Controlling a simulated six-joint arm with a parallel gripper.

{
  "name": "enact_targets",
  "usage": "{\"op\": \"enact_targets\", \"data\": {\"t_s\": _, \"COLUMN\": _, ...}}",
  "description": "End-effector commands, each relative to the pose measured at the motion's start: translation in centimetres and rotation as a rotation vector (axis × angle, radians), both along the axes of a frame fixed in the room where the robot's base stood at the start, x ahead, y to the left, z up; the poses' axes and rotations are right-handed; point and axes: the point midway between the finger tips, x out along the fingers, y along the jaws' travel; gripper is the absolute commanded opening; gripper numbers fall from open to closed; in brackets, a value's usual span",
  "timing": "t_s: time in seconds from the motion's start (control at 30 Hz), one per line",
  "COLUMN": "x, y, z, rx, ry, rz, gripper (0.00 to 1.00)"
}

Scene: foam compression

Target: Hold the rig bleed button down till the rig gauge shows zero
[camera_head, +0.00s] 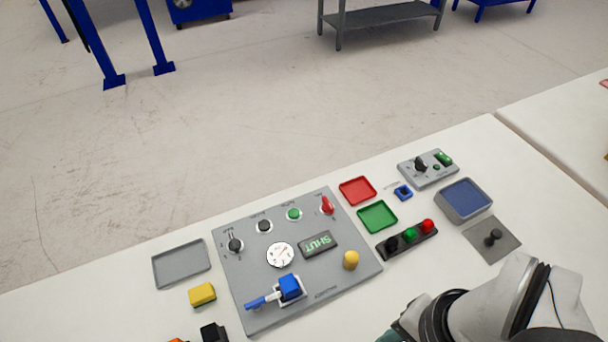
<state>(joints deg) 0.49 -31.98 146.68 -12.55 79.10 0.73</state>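The rig is a grey panel (237,288) on the white table, with its labels upside down to me. Its round white gauge (280,254) sits mid-panel; the needle's reading is too small to tell. A display beside it (317,244) reads SHUT. Along the far edge are a black button (264,226) and a green button (293,214); I cannot read which is the bleed button. A yellow knob (351,260) stands at the right. My arm enters at the bottom right. Only a part of my gripper (398,331) shows at the bottom edge, apart from the panel; its fingertips are hidden.
The panel also carries a black dial (235,244), a red switch (327,206) and a blue block with a lever (289,287). Red (357,190) and green (377,216) trays and a black three-button strip (407,241) lie right. A grey tray (181,264) and yellow block (202,294) lie left.

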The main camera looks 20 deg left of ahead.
Motion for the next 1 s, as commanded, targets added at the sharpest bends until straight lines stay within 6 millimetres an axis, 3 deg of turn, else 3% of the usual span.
{"op": "enact_targets", "data": {"t_s": 0.03, "x": 0.00, "y": 0.00, "z": 0.00, "rx": 0.000, "ry": 0.000, "rz": 0.000, "gripper": 0.23}}
{"op": "enact_targets", "data": {"t_s": 0.17, "x": 0.00, "y": 0.00, "z": 0.00, "rx": 0.000, "ry": 0.000, "rz": 0.000, "gripper": 0.00}}
{"op": "enact_targets", "data": {"t_s": 1.0, "x": 0.00, "y": 0.00, "z": 0.00, "rx": 0.000, "ry": 0.000, "rz": 0.000, "gripper": 0.00}}
